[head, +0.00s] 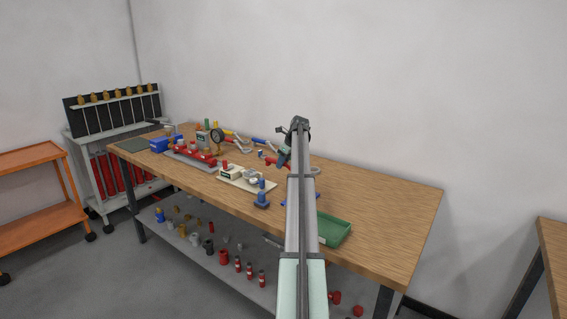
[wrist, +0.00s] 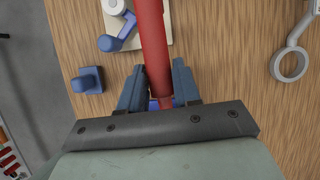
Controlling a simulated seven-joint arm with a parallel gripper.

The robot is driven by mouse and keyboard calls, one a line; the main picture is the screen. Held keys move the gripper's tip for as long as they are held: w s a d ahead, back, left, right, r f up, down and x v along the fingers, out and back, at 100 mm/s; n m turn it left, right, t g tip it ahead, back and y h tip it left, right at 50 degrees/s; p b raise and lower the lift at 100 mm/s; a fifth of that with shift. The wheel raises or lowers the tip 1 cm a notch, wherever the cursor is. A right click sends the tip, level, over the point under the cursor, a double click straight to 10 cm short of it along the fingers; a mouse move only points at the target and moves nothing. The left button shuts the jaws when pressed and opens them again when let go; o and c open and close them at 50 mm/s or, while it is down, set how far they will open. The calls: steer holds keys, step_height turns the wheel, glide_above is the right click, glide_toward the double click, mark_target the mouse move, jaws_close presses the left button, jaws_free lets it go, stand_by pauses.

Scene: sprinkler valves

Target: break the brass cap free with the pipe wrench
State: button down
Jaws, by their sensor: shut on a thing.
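My gripper (wrist: 158,72) is shut on a long red bar (wrist: 152,30), which looks like the pipe wrench's handle. Its blue fingers press on both sides of the bar in the wrist view, and the bar runs out of the top of the picture, so its jaw end is hidden there. In the head view my gripper (head: 284,157) is above the middle of the workbench, with a red piece (head: 271,161) beside it. A red pipe assembly (head: 190,149) lies on a grey plate to the left. I cannot make out the brass cap for certain.
The wooden workbench (head: 385,197) is clear at its right end. A green tray (head: 334,230) is at the front edge. A blue block (head: 261,200) stands near a pale board (head: 262,186). A ring-ended grey tool (wrist: 289,64) lies on the right in the wrist view.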

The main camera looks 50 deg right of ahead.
steer(key=shift+s+a+n+y, duration=0.2)
steer(key=shift+a+n+y, duration=0.4)
steer(key=shift+a+n, duration=0.75)
steer(key=shift+a, duration=0.1)
steer(key=shift+s+a+n+g+y, duration=0.2)
steer(key=shift+s+a+n+y, duration=0.15)
steer(key=shift+a+n, duration=0.5)
steer(key=shift+s+a+n+g+y, duration=0.25)
steer(key=shift+s+a+n, duration=0.15)
steer(key=shift+a+n, duration=0.35)
steer(key=shift+s+a+n+g+y, duration=0.45)
steer(key=shift+s+a+n, duration=0.5)
steer(key=shift+n, duration=0.5)
steer(key=shift+w, duration=0.15)
